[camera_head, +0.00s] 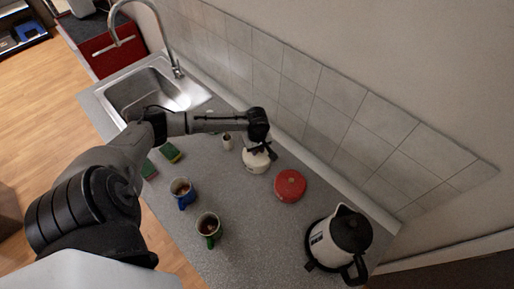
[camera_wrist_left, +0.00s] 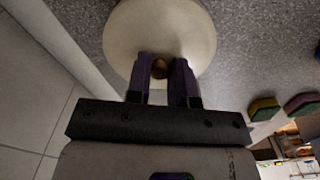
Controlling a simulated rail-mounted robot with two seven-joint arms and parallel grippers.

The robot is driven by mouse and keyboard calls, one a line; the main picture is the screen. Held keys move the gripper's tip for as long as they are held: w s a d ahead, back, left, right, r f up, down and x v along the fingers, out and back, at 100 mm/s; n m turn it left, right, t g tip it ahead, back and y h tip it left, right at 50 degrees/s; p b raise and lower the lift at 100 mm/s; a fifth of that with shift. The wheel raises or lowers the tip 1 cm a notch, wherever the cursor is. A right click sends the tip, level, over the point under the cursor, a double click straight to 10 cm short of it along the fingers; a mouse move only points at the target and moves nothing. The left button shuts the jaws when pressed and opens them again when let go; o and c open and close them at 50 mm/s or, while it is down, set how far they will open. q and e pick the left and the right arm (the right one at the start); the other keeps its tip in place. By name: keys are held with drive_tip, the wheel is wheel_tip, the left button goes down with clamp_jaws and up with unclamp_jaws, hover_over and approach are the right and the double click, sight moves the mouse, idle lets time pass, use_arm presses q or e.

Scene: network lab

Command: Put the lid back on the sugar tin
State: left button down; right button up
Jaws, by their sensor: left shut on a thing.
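My left gripper (camera_head: 262,148) is over a small white tin (camera_head: 256,166) on the grey counter. In the left wrist view the gripper (camera_wrist_left: 163,80) has its two dark fingers on either side of a brown knob (camera_wrist_left: 160,67) and is shut on it. The knob sits in the middle of a round cream lid (camera_wrist_left: 160,28). The lid covers whatever is below it in that view. In the head view the gripper partly hides the lid and the tin's top, so I cannot tell whether the lid touches the rim. My right gripper is not in view.
A red round container (camera_head: 290,185) stands close right of the tin. A kettle (camera_head: 340,236) is farther right. A blue mug (camera_head: 183,191), a green mug (camera_head: 208,227) and two sponges (camera_head: 169,152) are to the left, before the sink (camera_head: 150,92). The tiled wall is behind.

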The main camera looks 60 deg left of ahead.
use_arm(q)
drive_tip(key=shift+f+p, duration=0.1)
drive_tip(key=shift+p, duration=0.4)
idle(0.6)
idle(0.6)
drive_tip(key=shift+p, duration=0.75)
drive_tip(key=shift+f, duration=0.1)
idle(0.4)
drive_tip(key=c, duration=1)
unclamp_jaws()
drive_tip(key=o, duration=0.6)
drive_tip(key=shift+c, duration=0.2)
